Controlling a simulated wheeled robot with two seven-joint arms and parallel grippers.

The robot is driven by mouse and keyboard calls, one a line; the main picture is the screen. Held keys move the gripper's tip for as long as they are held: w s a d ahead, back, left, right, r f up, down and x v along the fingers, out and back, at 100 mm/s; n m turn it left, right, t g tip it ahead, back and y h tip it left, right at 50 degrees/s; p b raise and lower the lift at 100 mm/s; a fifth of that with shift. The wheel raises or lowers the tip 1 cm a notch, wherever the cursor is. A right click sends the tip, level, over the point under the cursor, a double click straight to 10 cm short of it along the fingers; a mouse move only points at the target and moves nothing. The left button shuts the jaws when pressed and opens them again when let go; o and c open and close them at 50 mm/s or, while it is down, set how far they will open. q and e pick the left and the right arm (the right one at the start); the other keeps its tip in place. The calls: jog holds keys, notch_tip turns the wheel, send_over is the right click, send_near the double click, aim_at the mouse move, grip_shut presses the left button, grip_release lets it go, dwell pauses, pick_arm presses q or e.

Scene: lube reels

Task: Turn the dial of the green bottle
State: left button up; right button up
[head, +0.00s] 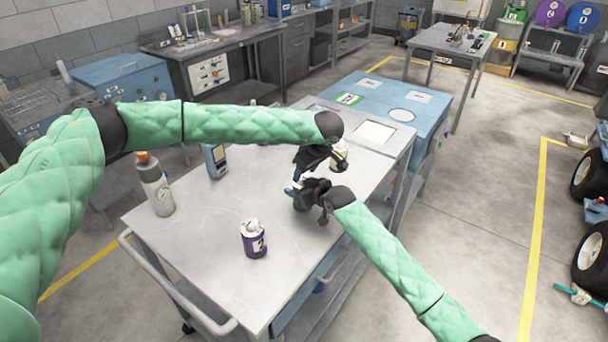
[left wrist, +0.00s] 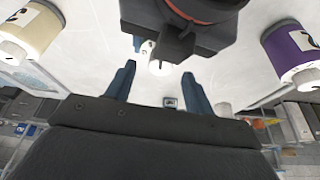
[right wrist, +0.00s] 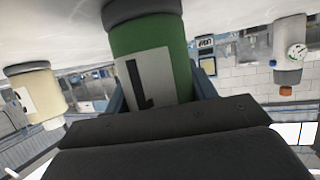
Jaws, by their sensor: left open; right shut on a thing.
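The green bottle (right wrist: 150,60) with a white label fills the middle of the right wrist view, between my right fingers. In the head view my right gripper (head: 297,193) is shut on its body over the cart top and hides most of it. My left gripper (head: 298,174) is just behind and above. In the left wrist view my left gripper (left wrist: 158,85) is open, with its blue fingers apart. A small white round piece (left wrist: 160,67) shows beyond and between them, beside the dark right gripper. I cannot tell for sure whether this is the bottle's dial.
On the grey cart top (head: 205,238) stand a purple bottle (head: 254,240) in front, a grey bottle (head: 156,186) with an orange cap at left, a blue handheld device (head: 215,162), and a cream bottle (head: 340,158) close behind my grippers. The front left of the top is clear.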

pick_arm(q)
jog(key=v, duration=0.9)
jog(key=shift+r, duration=0.3)
jog(key=shift+s+d, duration=0.1)
pick_arm(e)
jog(key=o, duration=1.2)
